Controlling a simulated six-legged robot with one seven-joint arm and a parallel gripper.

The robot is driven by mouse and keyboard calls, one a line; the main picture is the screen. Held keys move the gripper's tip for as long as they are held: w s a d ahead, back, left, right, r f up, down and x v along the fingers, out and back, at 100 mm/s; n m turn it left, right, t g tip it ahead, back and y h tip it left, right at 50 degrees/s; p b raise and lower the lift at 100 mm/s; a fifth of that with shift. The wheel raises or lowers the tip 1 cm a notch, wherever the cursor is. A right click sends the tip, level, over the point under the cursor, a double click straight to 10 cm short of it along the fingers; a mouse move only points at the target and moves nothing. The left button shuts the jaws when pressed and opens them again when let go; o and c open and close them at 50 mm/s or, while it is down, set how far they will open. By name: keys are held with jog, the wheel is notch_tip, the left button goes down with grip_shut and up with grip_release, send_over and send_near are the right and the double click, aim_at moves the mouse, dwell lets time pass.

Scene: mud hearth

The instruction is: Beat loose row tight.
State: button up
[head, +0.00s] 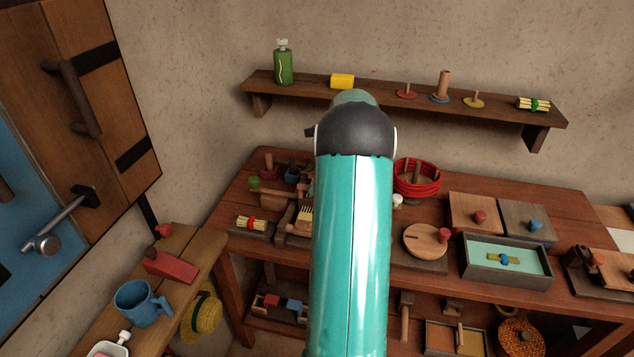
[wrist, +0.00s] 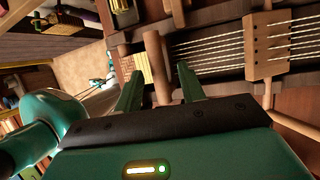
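A small wooden loom (wrist: 219,72) fills the upper part of the wrist view, with pale warp threads (wrist: 210,45) running sideways. A wooden block with holes (wrist: 266,48) stands across the threads at the right. An upright wooden bar (wrist: 157,68) crosses them at the left. Beside this bar is a pale woven strip (wrist: 142,66); I cannot tell whether its last row is loose. My gripper (wrist: 160,80) has its two green fingers apart, one on each side of the bar in the picture; contact is not clear. In the head view, part of the loom (head: 293,229) shows left of my arm, which hides the rest and my gripper.
A bundle of sticks (head: 252,223) lies left of the loom. A wall shelf (head: 380,93) runs behind.

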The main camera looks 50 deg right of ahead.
jog(key=v, duration=1.4)
